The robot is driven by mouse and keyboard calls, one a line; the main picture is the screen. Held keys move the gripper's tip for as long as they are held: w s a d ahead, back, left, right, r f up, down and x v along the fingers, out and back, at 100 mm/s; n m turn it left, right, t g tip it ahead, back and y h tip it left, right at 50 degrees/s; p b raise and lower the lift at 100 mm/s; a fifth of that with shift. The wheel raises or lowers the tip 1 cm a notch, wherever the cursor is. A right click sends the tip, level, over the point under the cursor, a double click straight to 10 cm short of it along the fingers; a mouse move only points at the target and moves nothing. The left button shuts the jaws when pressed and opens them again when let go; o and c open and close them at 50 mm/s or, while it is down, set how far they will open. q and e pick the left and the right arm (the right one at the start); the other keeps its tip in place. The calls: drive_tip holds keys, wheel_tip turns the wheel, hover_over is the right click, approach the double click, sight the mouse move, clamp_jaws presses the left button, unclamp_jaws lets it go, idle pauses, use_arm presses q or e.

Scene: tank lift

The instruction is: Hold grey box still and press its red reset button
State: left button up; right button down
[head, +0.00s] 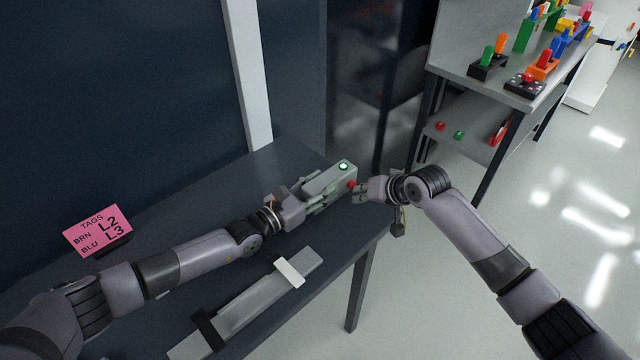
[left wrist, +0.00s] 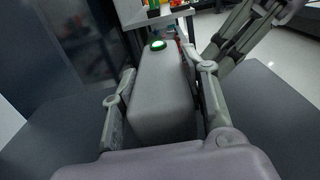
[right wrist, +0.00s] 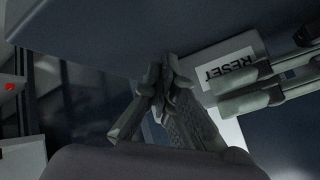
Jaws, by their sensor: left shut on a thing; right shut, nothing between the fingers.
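The grey box (head: 326,179) lies on the dark table, with a lit green lamp (head: 343,166) on top and the red reset button (head: 351,184) at its right end. My left gripper (head: 314,203) is shut on the box; in the left wrist view its fingers flank the box (left wrist: 160,95) on both sides. My right gripper (head: 361,188) is shut and empty, its tips close beside the red button; I cannot tell whether they touch. In the right wrist view the closed fingertips (right wrist: 168,75) are beside a white RESET label (right wrist: 232,70). The button is not clearly visible there.
A grey bar (head: 250,300) with a white band and a black band lies on the table (head: 190,262). A pink tag card (head: 97,230) stands at the left. A shelf unit (head: 470,72) with colourful parts stands at the back right. Open floor lies right of the table.

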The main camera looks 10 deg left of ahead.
drive_tip(key=shift+d, duration=0.1)
drive_tip(key=shift+s+d, duration=1.95)
drive_tip(key=shift+d, duration=0.3)
use_arm(q)
drive_tip(key=o, duration=1.4)
drive_tip(key=shift+a, duration=0.15)
